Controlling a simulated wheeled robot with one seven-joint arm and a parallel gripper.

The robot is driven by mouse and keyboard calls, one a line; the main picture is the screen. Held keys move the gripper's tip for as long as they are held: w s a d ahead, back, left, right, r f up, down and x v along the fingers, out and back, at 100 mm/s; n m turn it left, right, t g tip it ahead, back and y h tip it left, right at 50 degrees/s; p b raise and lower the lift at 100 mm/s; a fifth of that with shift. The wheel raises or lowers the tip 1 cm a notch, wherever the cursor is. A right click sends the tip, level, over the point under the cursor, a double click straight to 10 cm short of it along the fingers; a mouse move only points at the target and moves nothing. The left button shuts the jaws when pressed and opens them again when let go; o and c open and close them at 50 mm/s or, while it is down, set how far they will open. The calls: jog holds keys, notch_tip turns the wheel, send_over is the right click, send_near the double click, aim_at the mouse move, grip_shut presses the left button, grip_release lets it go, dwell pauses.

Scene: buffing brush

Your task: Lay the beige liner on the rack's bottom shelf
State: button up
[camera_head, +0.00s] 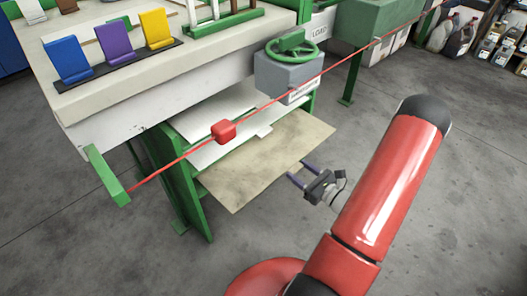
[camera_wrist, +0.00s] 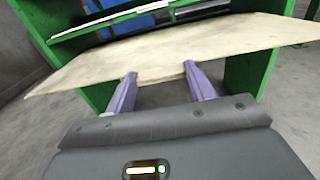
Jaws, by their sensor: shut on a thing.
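The beige liner (camera_head: 255,168) is a thin, stained flat sheet. In the head view it juts out of the green-framed rack (camera_head: 183,190), below the white sheets. My gripper (camera_head: 298,172) is at its near right edge, with two purple fingers spread across a section of that edge. In the wrist view the liner (camera_wrist: 165,52) spans the opening between the green uprights, its corners sticking out past them. My gripper (camera_wrist: 160,80) is shut on its front edge. The bottom shelf is hidden under the liner, so I cannot tell whether the liner touches it.
White sheets (camera_head: 225,115) lie on the levels above. A grey box with a green handwheel (camera_head: 290,62) hangs at the bench corner. A red cord with a red block (camera_head: 223,131) crosses in front of the rack. The grey floor (camera_head: 110,250) at the lower left is clear.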

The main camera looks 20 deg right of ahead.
aim_at(274, 153)
jog(key=x, duration=1.2)
jog(key=shift+w+a+f, duration=0.1)
jog(key=shift+w+f, duration=0.05)
jog(key=shift+f, duration=0.75)
jog(key=shift+w+f, duration=0.1)
jog(key=shift+f, duration=0.8)
jog(key=shift+f+b, duration=0.15)
jog(key=shift+b, duration=0.2)
jog(key=shift+f, duration=0.1)
jog(key=o, duration=1)
